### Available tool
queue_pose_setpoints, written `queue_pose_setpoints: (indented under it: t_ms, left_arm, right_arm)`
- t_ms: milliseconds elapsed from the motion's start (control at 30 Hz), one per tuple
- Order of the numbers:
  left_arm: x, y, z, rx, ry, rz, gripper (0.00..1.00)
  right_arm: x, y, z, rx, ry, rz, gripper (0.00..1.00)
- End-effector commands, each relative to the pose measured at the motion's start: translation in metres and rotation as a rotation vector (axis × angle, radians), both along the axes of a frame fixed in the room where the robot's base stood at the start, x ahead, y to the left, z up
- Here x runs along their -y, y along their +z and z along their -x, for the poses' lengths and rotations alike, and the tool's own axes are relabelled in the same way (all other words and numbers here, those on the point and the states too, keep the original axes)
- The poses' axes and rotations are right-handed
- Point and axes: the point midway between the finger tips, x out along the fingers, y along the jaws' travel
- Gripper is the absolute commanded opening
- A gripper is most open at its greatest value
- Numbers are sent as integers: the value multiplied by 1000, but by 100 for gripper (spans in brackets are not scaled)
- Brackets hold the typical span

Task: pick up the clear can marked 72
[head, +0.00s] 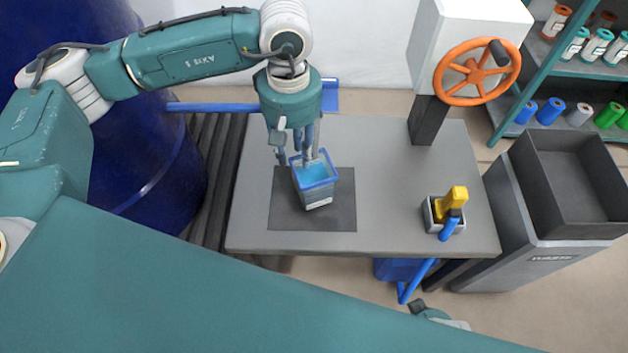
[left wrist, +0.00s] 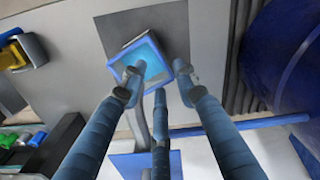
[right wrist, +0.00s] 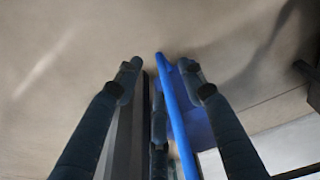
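I cannot pick out a clear can marked 72. Several small cans with pale bodies and coloured caps (head: 597,46) stand on the shelf at the upper right, their markings too small to read. My left gripper (head: 304,155) is over a square container (head: 318,190) with a blue rim and light blue contents on a dark mat. In the left wrist view the left fingers (left wrist: 158,82) are spread at its near rim; contact is unclear. In the right wrist view my right gripper (right wrist: 160,75) has its fingers apart, with a blue bar (right wrist: 172,105) beyond them.
The grey table (head: 390,215) also holds a small grey box with a yellow item (head: 452,203) and a machine with an orange handwheel (head: 478,72). An empty dark bin (head: 572,170) stands right. Rollers (head: 207,180) and a dark blue drum (head: 150,150) are left.

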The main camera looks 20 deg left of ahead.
Motion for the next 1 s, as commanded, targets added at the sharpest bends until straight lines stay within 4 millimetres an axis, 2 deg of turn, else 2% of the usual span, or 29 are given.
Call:
queue_pose_setpoints:
  t_ms: [100,367,600,867,1000]
  left_arm:
    - [0,-22,0,-3,1,0,30]
    - [1,-43,0,-2,0,0,30]
    - [1,-78,-1,-2,2,0,30]
    - [1,-83,-2,-1,1,1,30]
    - [1,-83,-2,-1,1,1,2]
  right_arm:
    - [0,5,-3,5,-1,0,40]
    - [0,10,-5,7,-1,-1,40]
    - [-1,17,-7,9,-2,-1,40]
    - [-2,24,-10,20,-1,-4,40]
    - [-2,22,-8,16,-2,-3,40]
